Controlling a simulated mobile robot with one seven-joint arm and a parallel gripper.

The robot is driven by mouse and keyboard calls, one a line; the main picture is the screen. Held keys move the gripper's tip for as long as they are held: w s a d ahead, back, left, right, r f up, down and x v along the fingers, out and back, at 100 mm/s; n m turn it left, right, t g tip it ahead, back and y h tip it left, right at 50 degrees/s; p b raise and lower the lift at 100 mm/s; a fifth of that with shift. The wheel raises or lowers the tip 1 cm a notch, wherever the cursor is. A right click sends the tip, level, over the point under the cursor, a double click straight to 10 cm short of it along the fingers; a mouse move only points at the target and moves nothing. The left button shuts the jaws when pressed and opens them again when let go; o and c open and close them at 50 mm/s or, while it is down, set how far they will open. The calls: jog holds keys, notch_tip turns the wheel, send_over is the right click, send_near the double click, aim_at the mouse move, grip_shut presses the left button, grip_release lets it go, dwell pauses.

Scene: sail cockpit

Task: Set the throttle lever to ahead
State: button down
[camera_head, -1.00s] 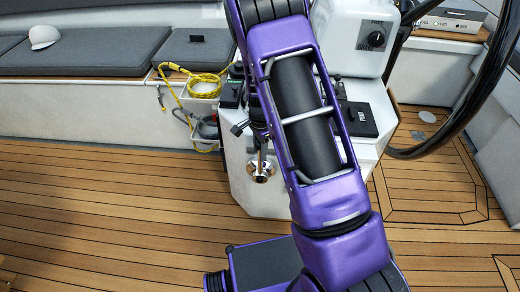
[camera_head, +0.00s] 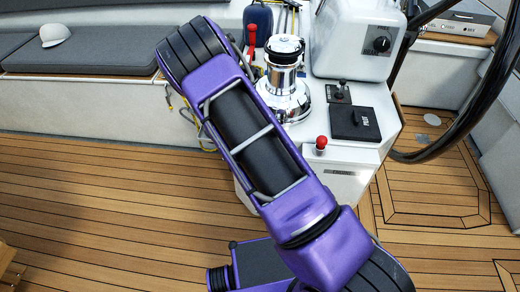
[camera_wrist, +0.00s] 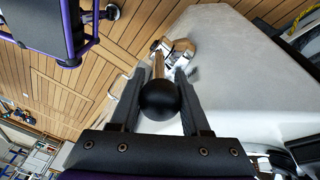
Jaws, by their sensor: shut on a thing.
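The throttle lever (camera_wrist: 158,99) shows in the wrist view as a black ball knob on a short shaft. The shaft runs to a shiny metal mount (camera_wrist: 178,55) on the pale side of the pedestal. My gripper (camera_wrist: 157,92) has one dark finger on each side of the knob and is shut on it. In the head view my purple arm hides the lever, its mount and my gripper, so the lever's angle there cannot be told.
The white pedestal (camera_head: 350,160) carries a chrome winch (camera_head: 284,85), a black panel (camera_head: 353,122) and a red-knobbed control (camera_head: 321,143). A red-handled lever (camera_head: 252,40) stands behind the winch. A large black wheel (camera_head: 470,100) is at right. Teak deck (camera_head: 100,190) lies clear at left.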

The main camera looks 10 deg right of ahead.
jog(key=shift+w+a+f+h, duration=0.15)
jog(key=shift+w+a+h, duration=0.1)
jog(key=shift+a+h, duration=0.25)
jog(key=shift+a, duration=0.1)
jog(key=shift+c, duration=2.2)
grip_release()
jog(key=p+v, duration=0.1)
jog(key=v, duration=1.6)
jog(key=shift+w+d+r+p, duration=0.15)
jog(key=shift+d+r+p, duration=0.1)
jog(key=shift+p, duration=0.1)
